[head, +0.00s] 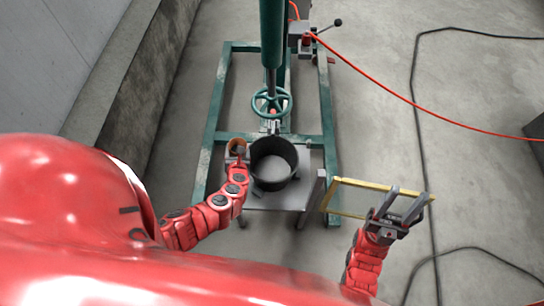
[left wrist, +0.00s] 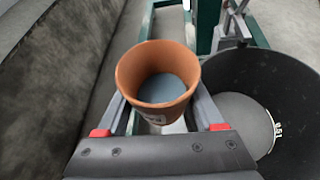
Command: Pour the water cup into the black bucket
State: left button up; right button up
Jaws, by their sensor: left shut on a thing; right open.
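The water cup is a terracotta-coloured cup (left wrist: 158,98) with a grey-blue surface inside, seen in the left wrist view. It also shows small in the head view (head: 237,146). My left gripper (left wrist: 160,120) is shut on the cup and holds it nearly upright. The cup is just left of the black bucket (head: 257,178), beside its rim. The bucket also fills the right of the left wrist view (left wrist: 240,75); its inside floor is grey with a marking. My right gripper (head: 404,204) is open and empty, to the right of the bucket.
The bucket stands on a small grey table (head: 290,200) in front of a green metal frame (head: 213,125) with a handwheel (head: 271,102). A yellow frame (head: 375,184) is by my right gripper. A red hose (head: 400,98) and black cable (head: 413,75) run at the right.

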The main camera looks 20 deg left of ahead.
pick_arm(q)
jog(key=shift+w+d+r+m+y, duration=0.2)
jog(key=shift+d+r+m+y, duration=0.3)
jog(key=shift+d+m+y, duration=0.15)
jog(key=shift+w+d+r+m+g+y, duration=0.25)
jog(key=shift+d+m+g+y, duration=0.1)
jog(key=shift+d+m, duration=0.15)
jog(key=shift+w+d+f+m+y+b, duration=0.1)
jog(key=shift+d+f+m+y+b, duration=0.3)
jog(key=shift+d+m+b, duration=0.15)
jog(key=shift+r, duration=0.1)
jog(key=shift+w+d+f+m+y+b, duration=0.15)
jog(key=shift+d+f+m+y+b, duration=0.2)
jog(key=shift+m+y+b, duration=0.55)
jog(key=shift+r+m+y+b, duration=0.6)
jog(key=shift+r+m+b, duration=0.3)
jog(key=shift+b, duration=0.5)
dwell(0.7)
jog(key=shift+f+m+y+b, duration=0.3)
jog(key=shift+f+m+b, duration=0.35)
jog(key=shift+b, duration=0.75)
jog(key=shift+w+d+f+m+t+y, duration=0.1)
jog(key=shift+w+d+m+t+y, duration=0.15)
jog(key=shift+d+m, duration=0.2)
jog(key=shift+w+d+f+m+t+y, duration=0.1)
jog(key=shift+d+m+t+y, duration=0.15)
jog(key=shift+d, duration=0.2)
dwell(0.3)
